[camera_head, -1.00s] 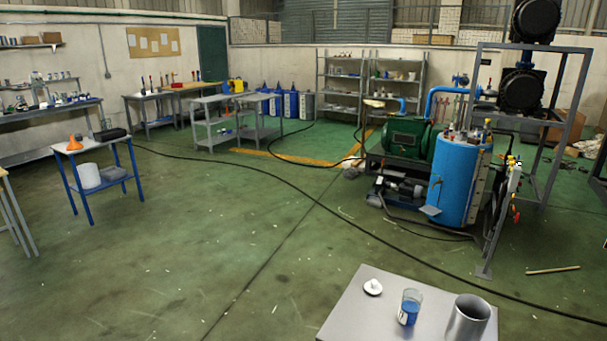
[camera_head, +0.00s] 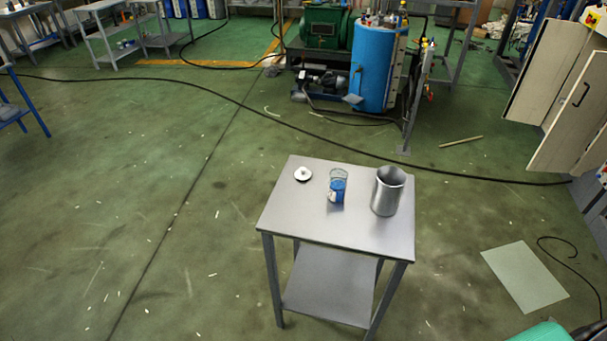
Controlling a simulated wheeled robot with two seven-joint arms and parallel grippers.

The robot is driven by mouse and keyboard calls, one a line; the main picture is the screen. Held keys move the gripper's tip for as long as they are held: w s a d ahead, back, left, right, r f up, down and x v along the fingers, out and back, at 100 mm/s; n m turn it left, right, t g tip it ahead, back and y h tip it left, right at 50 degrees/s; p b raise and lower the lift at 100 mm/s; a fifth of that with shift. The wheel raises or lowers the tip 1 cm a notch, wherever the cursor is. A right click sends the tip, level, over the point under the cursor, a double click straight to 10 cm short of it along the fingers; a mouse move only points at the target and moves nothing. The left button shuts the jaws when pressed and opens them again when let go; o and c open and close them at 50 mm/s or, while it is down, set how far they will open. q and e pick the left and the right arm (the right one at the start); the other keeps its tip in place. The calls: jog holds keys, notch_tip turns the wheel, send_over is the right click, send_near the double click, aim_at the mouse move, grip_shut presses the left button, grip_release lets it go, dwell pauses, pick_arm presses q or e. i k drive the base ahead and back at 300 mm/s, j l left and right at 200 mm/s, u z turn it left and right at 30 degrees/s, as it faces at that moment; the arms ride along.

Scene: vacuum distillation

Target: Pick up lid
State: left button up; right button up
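A small white lid with a knob (camera_head: 303,174) lies on the far left part of a grey metal table (camera_head: 290,217). To its right stands a clear glass beaker with blue contents (camera_head: 337,188). Right of the beaker stands an open metal cylinder (camera_head: 387,192), upright. The lid is apart from both. Neither of my grippers is in view.
The small table has a lower shelf (camera_head: 330,285) that looks empty. Green floor is clear to its left and front. A black cable (camera_head: 270,115) runs across the floor behind it. A blue tank (camera_head: 372,70) with machinery stands beyond. A pale cabinet (camera_head: 560,95) stands at right.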

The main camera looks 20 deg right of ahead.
aim_at(302, 173)
jog(key=i+j+z, duration=0.15)
jog(key=z, duration=0.2)
jog(key=i+j+z, duration=0.15)
jog(key=z, duration=0.2)
jog(key=i+j+z, duration=0.1)
jog(key=j+z, duration=0.25)
